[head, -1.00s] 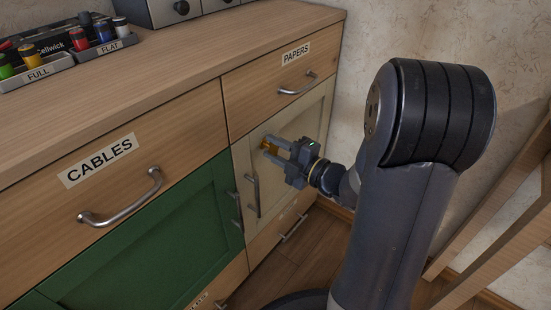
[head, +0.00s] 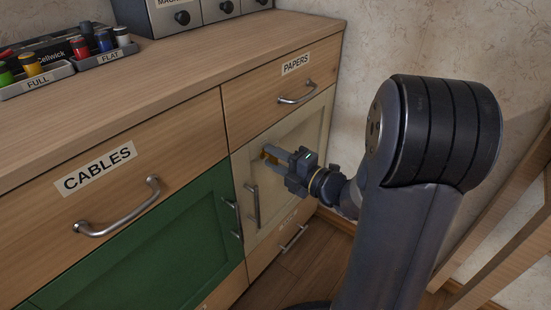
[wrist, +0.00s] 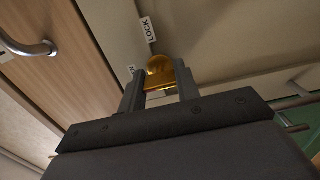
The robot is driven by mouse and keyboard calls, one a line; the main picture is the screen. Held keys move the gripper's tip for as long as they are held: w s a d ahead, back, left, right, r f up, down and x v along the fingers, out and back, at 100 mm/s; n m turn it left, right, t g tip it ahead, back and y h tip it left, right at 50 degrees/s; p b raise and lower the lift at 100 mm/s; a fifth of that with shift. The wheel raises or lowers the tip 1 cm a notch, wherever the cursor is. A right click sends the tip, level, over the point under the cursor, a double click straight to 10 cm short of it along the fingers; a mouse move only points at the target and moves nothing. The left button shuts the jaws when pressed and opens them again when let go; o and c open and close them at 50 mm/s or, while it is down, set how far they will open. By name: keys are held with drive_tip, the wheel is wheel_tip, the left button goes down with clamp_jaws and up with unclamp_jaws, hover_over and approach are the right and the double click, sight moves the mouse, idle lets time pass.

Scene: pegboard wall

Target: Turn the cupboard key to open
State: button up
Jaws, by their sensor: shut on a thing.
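The brass-coloured key (wrist: 158,72) sits between my two fingertips in the wrist view. In the head view a little of the key (head: 268,156) shows at the cream cupboard door (head: 308,130). My gripper (head: 269,154) is shut on the key, reaching in from the right; it also shows in the wrist view (wrist: 159,85). A "LOCK" label (wrist: 148,30) is on the door beyond the key. A second label (wrist: 131,70) is mostly hidden behind a finger. The cream door looks closed, with a vertical bar handle (head: 255,207) below the gripper.
The PAPERS drawer handle (head: 298,93) sticks out above the cream door. The green door (head: 150,245) and its handle (head: 233,217) are to the left. The CABLES drawer handle (head: 120,213) juts out at left. A wooden frame (head: 505,235) stands at right.

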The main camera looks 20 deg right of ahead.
drive_tip(key=o, duration=1)
drive_tip(key=p+v, duration=0.2)
drive_tip(key=v, duration=0.8)
drive_tip(key=shift+s+d, duration=0.2)
drive_tip(key=shift+s, duration=0.15)
drive_tip(key=shift+w+a, duration=0.1)
drive_tip(key=shift+b+x, duration=1)
drive_tip(key=shift+x, duration=4.3)
